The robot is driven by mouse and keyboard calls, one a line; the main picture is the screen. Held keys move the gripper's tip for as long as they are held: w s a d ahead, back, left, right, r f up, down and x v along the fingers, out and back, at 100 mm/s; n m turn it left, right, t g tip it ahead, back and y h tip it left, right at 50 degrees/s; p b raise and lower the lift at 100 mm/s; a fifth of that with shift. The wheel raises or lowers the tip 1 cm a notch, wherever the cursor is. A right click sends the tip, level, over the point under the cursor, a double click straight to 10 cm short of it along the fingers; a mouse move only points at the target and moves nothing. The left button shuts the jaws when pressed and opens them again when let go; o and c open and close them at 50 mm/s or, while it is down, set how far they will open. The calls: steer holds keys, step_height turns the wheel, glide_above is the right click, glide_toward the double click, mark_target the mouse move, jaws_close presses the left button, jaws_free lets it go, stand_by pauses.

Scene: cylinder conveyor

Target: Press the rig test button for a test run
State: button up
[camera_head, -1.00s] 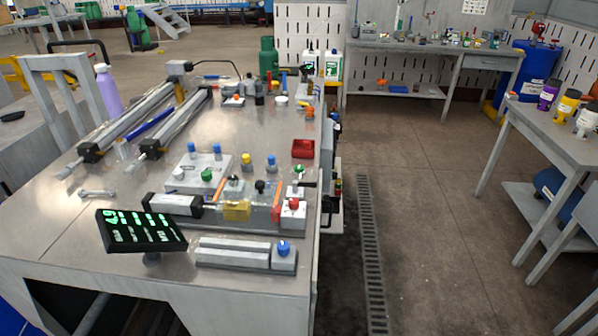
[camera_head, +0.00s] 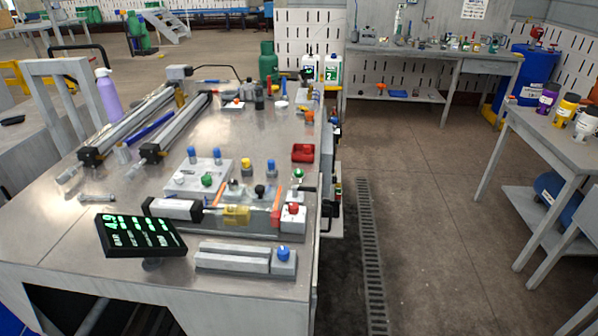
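The test rig stands on a steel workbench (camera_head: 75,245). Several coloured buttons show on it. A blue button (camera_head: 283,253) sits on the grey block (camera_head: 233,257) at the front right. A red button (camera_head: 293,209) tops a small white box behind it. A green button (camera_head: 207,180) sits on a pale plate (camera_head: 184,181) further back. No readable label shows which one is the rig test button. A black display (camera_head: 140,236) with green characters stands tilted at the front left. My gripper is not in view.
Two long rail actuators (camera_head: 125,118) run back across the bench's left. A lilac bottle (camera_head: 109,98) stands beside them. A red tray (camera_head: 303,152) lies near the right edge. Another table (camera_head: 565,147) stands at far right; the floor between is clear, with a drain grate (camera_head: 370,250).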

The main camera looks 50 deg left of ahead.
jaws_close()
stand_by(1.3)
